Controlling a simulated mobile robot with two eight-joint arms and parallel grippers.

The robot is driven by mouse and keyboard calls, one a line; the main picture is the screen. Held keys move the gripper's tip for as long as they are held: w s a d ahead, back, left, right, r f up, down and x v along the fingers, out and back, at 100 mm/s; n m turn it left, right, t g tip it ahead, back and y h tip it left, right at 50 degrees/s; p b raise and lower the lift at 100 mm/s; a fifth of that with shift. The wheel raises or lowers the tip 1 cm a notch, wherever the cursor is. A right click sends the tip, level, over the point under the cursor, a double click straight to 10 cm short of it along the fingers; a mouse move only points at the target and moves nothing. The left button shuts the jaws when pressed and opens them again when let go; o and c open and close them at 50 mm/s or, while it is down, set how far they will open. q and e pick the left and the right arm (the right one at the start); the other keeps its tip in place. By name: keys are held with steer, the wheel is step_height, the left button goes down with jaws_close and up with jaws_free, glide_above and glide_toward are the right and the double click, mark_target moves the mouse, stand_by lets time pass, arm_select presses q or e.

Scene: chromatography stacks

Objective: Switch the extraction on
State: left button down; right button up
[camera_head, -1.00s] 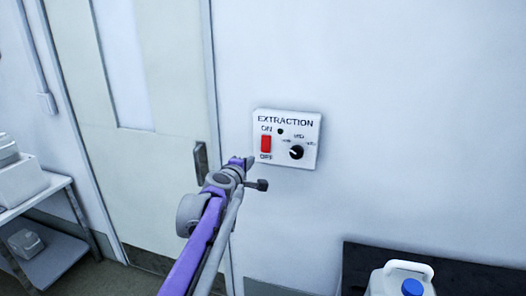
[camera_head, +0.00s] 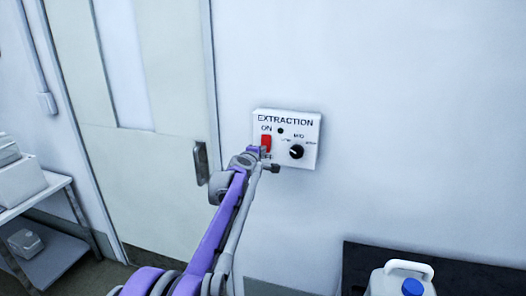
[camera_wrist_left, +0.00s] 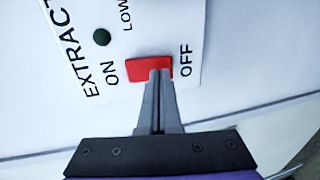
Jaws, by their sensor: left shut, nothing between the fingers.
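The white extraction panel (camera_head: 305,128) is mounted on the wall, with a red rocker switch (camera_head: 266,142) between the ON and OFF labels. A black knob (camera_head: 296,151) and a small dark round lamp (camera_head: 280,131) sit beside the switch. My left gripper (camera_head: 263,151) is shut and empty, its tips at the lower, OFF end of the switch. In the left wrist view the shut fingertips (camera_wrist_left: 160,74) overlap the OFF side of the red switch (camera_wrist_left: 140,70); whether they touch it I cannot tell. My right gripper is not in view.
A door with a dark handle (camera_head: 201,163) is left of the panel. A shelf unit (camera_head: 50,190) with boxes stands at far left. A jug with a blue cap (camera_head: 412,287) stands at the lower right by a dark surface. The wall around the panel is clear.

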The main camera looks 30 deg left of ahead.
arm_select(q)
steer(key=shift+w+a+f, duration=0.1)
steer(key=shift+w, duration=0.4)
